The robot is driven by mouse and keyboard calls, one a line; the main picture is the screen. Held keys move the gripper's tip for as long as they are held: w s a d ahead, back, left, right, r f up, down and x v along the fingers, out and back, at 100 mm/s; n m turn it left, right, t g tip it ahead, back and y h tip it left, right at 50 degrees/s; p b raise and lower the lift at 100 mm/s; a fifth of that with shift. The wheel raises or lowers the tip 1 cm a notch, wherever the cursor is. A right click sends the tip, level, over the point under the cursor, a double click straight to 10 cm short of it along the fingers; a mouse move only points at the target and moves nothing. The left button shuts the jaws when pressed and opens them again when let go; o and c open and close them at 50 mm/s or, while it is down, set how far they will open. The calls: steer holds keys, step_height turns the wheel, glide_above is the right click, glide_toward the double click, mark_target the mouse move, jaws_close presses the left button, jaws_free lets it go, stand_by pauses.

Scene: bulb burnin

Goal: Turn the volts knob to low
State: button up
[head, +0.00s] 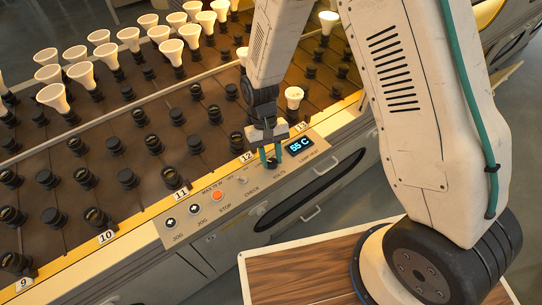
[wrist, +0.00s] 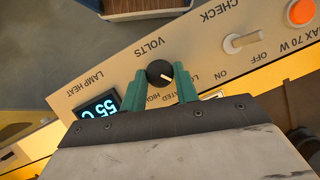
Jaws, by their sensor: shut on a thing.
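The volts knob (wrist: 160,73) is a round black knob with a pale pointer mark, on the cream control panel (wrist: 110,70). In the wrist view its mark points right and slightly down, toward a partly hidden label starting "LO". The "RATED" and "HIGH" labels lie below the knob, partly covered by my fingers. My gripper (wrist: 160,88) has its two green fingers on either side of the knob and is shut on it. In the head view my gripper (head: 270,155) reaches down onto the panel, left of the display, and mostly hides the knob.
The lamp heat display (head: 300,145) reads 55 C, right of my gripper. A check switch (wrist: 245,41) and an orange stop button (wrist: 301,12) sit along the panel. Behind it stands a rack (head: 90,150) of sockets, some holding white bulbs. A wooden-topped surface (head: 290,275) is in front.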

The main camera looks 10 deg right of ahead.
steer(key=shift+n, duration=0.3)
steer(key=o, duration=1)
steer(key=shift+r, duration=0.1)
steer(key=v, duration=0.7)
steer(key=shift+w+a+r, duration=0.15)
steer(key=shift+r, duration=0.15)
steer(key=s, duration=0.1)
steer(key=s+d+r, duration=0.1)
steer(key=s, duration=0.1)
steer(key=shift+d+r+g+h, duration=0.2)
steer(key=shift+d+g+h, duration=0.05)
steer(key=shift+g+h, duration=0.15)
step_height(320, 180, up, 15)
steer(key=t, duration=0.2)
glide_above(274, 160)
steer(key=s+d, duration=0.8)
steer(key=s+d+r+t, duration=0.1)
steer(key=s+d+r, duration=0.1)
steer(key=s+r, duration=0.1)
steer(key=s+d+r+m+t+y, duration=0.1)
steer(key=s+d+r+t, duration=0.1)
steer(key=s+d+r, duration=0.1)
steer(key=s+d+r+m+t, duration=0.1)
steer(key=s+d+r, duration=0.1)
steer(key=s+r, duration=0.2)
steer(key=shift+s+d+r+t, duration=0.15)
steer(key=shift+s+d+t, duration=0.1)
steer(key=shift+s+t, duration=0.1)
